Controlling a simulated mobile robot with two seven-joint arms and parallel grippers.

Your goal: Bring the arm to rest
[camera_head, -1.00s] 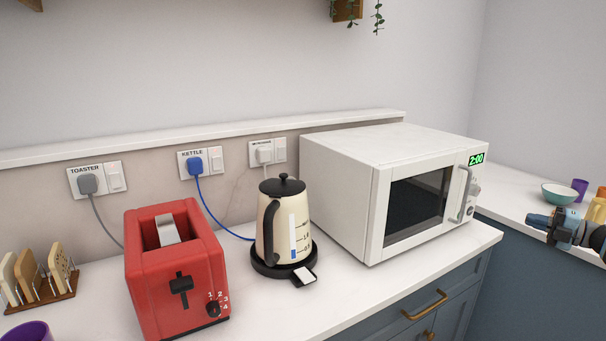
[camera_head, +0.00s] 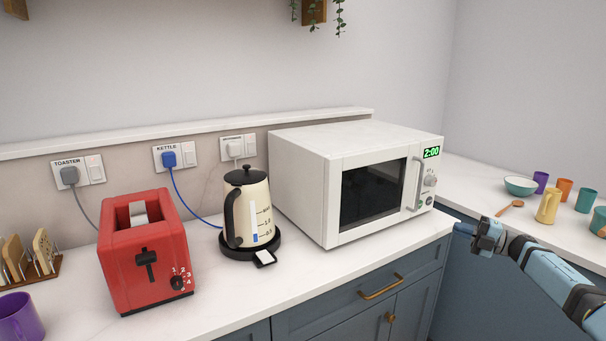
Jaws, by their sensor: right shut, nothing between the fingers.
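My right arm comes in from the lower right edge in the head view. My right gripper (camera_head: 481,236) is at its left end, in front of the blue-grey cabinets and to the right of the microwave (camera_head: 350,176). It is shut and empty, and it appears apart from the counter and everything on it. My left gripper is not in view.
On the counter stand a red toaster (camera_head: 146,257), a cream kettle (camera_head: 252,209) on its black base, and a purple cup (camera_head: 18,318). The right counter holds a teal bowl (camera_head: 520,186), a wooden spoon (camera_head: 511,207), a yellow jug (camera_head: 548,207) and several cups.

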